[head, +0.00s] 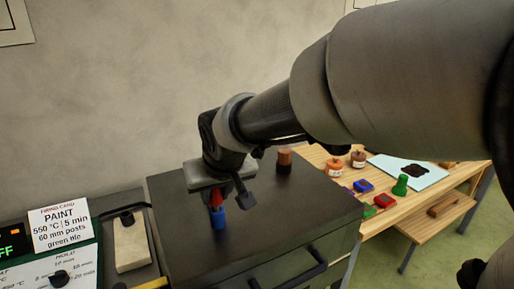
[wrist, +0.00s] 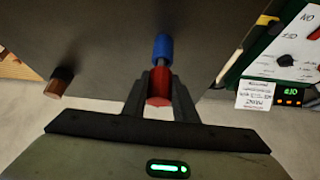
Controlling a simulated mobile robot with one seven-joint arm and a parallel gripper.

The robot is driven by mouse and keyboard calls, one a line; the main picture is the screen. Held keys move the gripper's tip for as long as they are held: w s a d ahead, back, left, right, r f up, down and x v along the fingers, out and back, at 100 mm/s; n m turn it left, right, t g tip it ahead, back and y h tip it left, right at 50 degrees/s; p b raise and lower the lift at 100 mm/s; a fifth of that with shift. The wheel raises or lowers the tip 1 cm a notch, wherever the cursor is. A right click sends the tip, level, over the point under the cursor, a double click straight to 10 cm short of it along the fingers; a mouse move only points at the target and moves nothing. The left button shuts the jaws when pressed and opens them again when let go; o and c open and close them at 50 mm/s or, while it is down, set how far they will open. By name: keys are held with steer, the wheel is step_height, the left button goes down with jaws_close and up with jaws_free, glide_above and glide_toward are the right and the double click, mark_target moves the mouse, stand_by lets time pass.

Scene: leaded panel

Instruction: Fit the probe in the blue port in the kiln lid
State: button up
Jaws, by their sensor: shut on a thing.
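My gripper (head: 216,197) is above the dark kiln lid (head: 175,225), shut on the red probe (head: 216,199). In the wrist view the red probe (wrist: 159,88) sits between both fingers (wrist: 159,92), and a short grey shaft shows beyond it. The blue port (head: 219,217) stands on the lid directly below the probe. In the wrist view the blue port (wrist: 162,46) lines up with the shaft. The shaft's tip is hidden, so I cannot tell how far it is inside.
A brown port (head: 284,160) stands farther back on the lid. A firing card (head: 61,229) and control panel (head: 55,275) are at left. The wooden bench (head: 330,155) at right holds jars, coloured blocks and a green piece (head: 400,186). The lid's front is clear.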

steer(key=shift+f+b, duration=0.6)
steer(key=shift+f, duration=0.2)
steer(key=o, duration=1.2)
steer(key=shift+r+p, duration=2.45)
steer(key=shift+r, duration=1.1)
